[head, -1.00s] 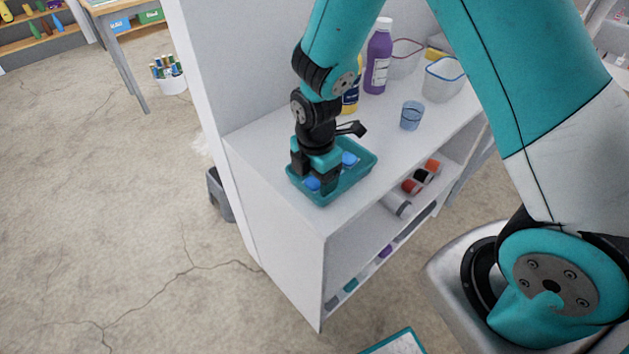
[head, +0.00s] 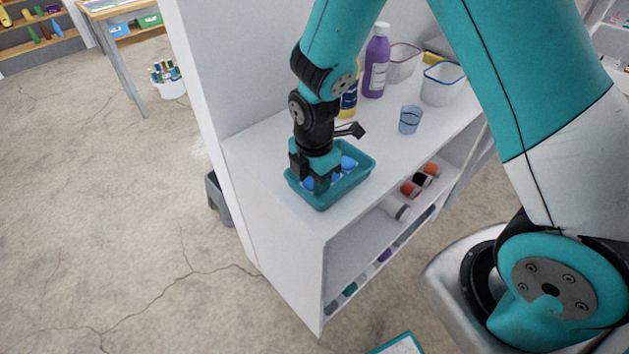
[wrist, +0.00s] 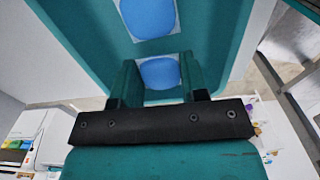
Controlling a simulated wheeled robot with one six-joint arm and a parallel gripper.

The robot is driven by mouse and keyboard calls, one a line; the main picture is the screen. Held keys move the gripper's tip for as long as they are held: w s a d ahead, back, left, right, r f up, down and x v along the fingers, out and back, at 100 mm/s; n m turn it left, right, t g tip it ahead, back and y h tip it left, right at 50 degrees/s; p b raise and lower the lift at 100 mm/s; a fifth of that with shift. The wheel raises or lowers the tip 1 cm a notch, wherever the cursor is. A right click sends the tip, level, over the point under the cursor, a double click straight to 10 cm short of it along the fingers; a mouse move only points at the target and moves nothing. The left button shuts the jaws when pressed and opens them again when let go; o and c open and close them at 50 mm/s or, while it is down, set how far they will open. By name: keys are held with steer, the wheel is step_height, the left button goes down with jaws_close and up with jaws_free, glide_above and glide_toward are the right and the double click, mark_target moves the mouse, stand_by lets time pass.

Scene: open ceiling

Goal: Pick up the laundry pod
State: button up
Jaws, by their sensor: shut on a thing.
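A teal tray (head: 352,182) sits on top of the white shelf unit and holds blue-and-white laundry pods. My gripper (head: 312,181) points down into the left part of the tray. In the wrist view, my gripper (wrist: 160,80) has its two teal fingers on either side of one blue pod (wrist: 159,72) and is shut on it. A second pod (wrist: 149,18) lies just beyond it in the tray; it also shows in the head view (head: 348,163), right of the fingers. The held pod is mostly hidden by the fingers in the head view.
On the white shelf top (head: 262,150) stand a purple bottle (head: 376,65), a yellow bottle partly behind my arm, a clear blue cup (head: 410,120) and white baskets (head: 442,84). A tall white side panel rises at the left. Rolls and jars lie on lower shelves.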

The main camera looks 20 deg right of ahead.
step_height(320, 180, up, 19)
steer(key=shift+p, duration=0.3)
